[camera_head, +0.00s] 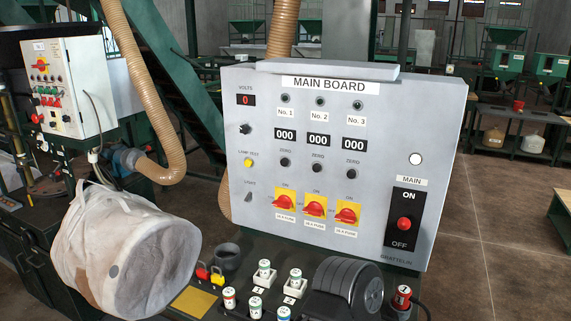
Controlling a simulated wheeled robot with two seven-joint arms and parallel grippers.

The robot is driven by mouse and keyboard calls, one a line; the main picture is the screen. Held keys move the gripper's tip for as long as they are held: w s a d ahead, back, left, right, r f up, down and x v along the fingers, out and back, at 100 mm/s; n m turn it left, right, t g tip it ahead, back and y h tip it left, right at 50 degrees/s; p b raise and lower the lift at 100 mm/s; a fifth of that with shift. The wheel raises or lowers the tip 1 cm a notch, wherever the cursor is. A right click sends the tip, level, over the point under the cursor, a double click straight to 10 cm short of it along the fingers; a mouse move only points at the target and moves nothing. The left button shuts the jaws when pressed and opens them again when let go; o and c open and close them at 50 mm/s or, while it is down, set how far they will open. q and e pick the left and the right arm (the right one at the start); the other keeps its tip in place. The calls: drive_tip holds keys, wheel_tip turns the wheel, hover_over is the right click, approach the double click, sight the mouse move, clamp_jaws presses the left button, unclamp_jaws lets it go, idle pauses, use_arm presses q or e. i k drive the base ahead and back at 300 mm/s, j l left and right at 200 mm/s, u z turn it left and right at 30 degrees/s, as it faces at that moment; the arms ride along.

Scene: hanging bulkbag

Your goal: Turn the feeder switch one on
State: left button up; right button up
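The grey main board (350,140) stands upright in the middle of the view. Low on it are three red rotary knobs on yellow plates, each with "ON" printed above. The leftmost knob (284,208) is in the column marked No. 1, and its red handle looks closer to sideways than upright. The knobs for No. 2 (314,208) and No. 3 (346,214) look much the same. The three counters above read 000. Neither of my grippers is in view, and nothing touches the knobs.
A black main switch (404,224) with a red knob is at the board's lower right. The volts display (246,100) reads 0. A whitish fabric bag (130,250) lies at lower left. Small labelled items and a black ribbed cylinder (345,287) stand before the board. The space in front of the knobs looks clear.

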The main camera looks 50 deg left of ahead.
sight(284, 201)
drive_tip(key=u, duration=1.5)
